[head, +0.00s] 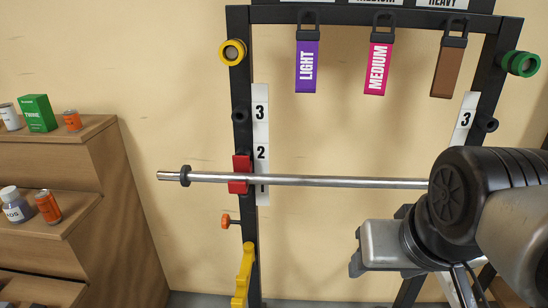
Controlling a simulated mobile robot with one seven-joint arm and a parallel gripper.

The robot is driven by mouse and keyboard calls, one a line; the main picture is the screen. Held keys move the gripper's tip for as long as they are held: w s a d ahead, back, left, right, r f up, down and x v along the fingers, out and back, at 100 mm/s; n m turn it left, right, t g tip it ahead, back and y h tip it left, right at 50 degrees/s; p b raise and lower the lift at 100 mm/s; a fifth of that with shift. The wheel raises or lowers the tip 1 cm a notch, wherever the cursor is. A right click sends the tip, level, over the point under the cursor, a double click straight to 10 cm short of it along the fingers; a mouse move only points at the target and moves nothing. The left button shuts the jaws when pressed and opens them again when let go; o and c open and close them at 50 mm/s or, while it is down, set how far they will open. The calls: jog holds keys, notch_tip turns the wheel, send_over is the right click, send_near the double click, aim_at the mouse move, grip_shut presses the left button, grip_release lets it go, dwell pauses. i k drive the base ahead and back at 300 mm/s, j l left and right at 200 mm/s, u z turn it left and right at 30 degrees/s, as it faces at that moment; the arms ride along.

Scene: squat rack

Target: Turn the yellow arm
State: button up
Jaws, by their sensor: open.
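The yellow arm (243,274) is on the rack's left post at the bottom of the view, below an orange knob. It runs roughly upright along the post, and its lower end is cut off by the picture edge. My gripper (356,253) is at the lower right, pointing left. It is open with nothing visible between its fingers. It is well to the right of the yellow arm and apart from it.
A metal bar (320,180) crosses the rack above my gripper, at the red holder (240,174) on the left post. An orange knob (227,221) sticks out left. Wooden shelves (90,210) with cans stand at left. Resistance bands (307,66) hang above.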

aim_at(239, 300)
jog(key=j, duration=1.4)
jog(key=i+l+u, duration=0.1)
jog(key=u, duration=0.45)
jog(key=i+l, duration=0.05)
jog(key=i, duration=0.05)
